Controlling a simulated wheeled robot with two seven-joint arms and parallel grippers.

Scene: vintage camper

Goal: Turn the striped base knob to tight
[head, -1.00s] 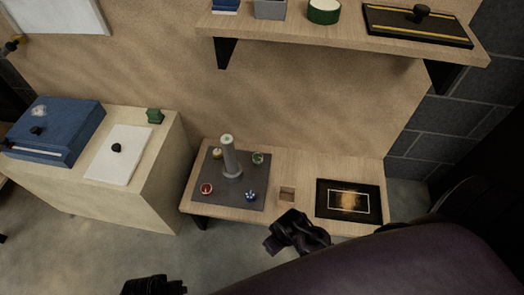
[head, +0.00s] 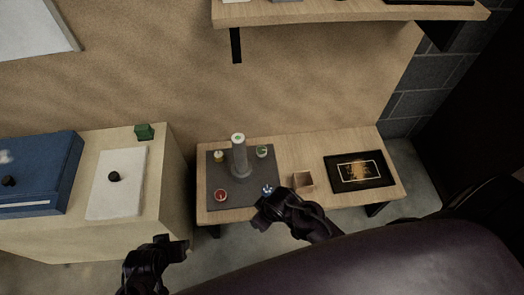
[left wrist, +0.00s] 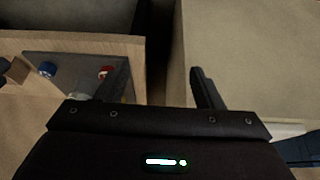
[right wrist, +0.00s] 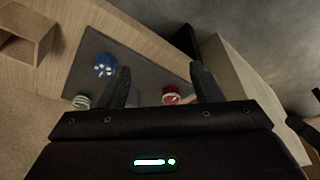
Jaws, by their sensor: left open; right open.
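A dark grey base plate (head: 217,175) on the low wooden bench carries an upright grey post (head: 240,158) with a green-marked top. Small knobs sit around the post: red (head: 221,195), yellow (head: 219,156), green (head: 262,151) and blue (head: 267,189). In the right wrist view the blue knob (right wrist: 104,65) has white spots; the red knob (right wrist: 171,96) and green knob (right wrist: 82,102) show white too. I cannot tell surely which is striped. My right gripper (head: 258,213) is open and empty by the plate's front edge, near the blue knob. My left gripper (head: 180,250) is open and empty, left of the bench.
A small open wooden box (head: 303,181) and a black framed panel (head: 360,171) are right of the plate. A pale cabinet (head: 166,190) at left bears a white board (head: 119,190), a blue case (head: 45,175) and a green object (head: 143,131). A shelf (head: 350,12) overhangs the bench.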

